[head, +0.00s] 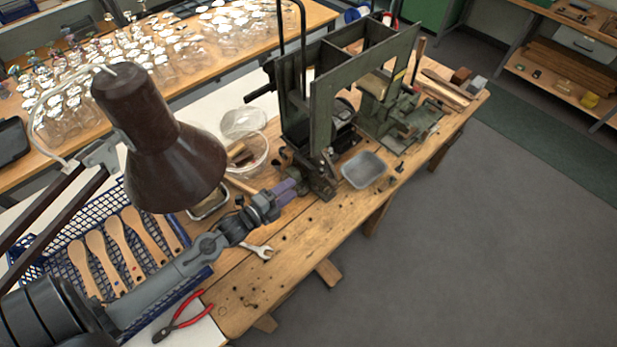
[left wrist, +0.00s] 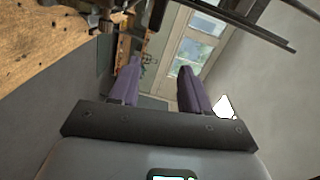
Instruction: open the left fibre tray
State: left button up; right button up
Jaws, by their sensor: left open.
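The dark green tufting machine (head: 345,75) stands on the wooden bench. I cannot clearly pick out the left fibre tray; the lower left of the machine is crowded and partly behind my gripper. My left gripper (head: 286,188) reaches in from the lower left, with its purple fingers close to the machine's lower front. I cannot tell whether they touch it. In the left wrist view, the two purple fingers (left wrist: 158,70) are apart with nothing between them. My right gripper is not in view.
A grey metal dish (head: 364,169) sits right of the gripper. A spanner (head: 258,250) and red-handled pliers (head: 181,317) lie nearer. A blue crate (head: 88,218) holds wooden brush blanks. A brown lamp shade (head: 160,140) hangs at left. The bench's front is mostly clear.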

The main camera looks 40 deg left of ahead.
aim_at(306, 167)
pick_arm(q)
jog(key=shift+m+t, duration=0.5)
jog(key=shift+m, duration=0.2)
jog(key=w, duration=0.4)
jog(key=w+a+f+b, duration=0.1)
jog(key=w, duration=0.3)
jog(key=w+a+f+b, duration=0.1)
jog(key=w, duration=0.3)
jog(key=shift+w+a+f, duration=0.15)
jog(key=shift+w+f, duration=0.1)
jog(key=shift+w, duration=0.05)
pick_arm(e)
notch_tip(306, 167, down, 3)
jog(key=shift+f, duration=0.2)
pick_arm(q)
jog(key=shift+c, duration=0.5)
grip_shut()
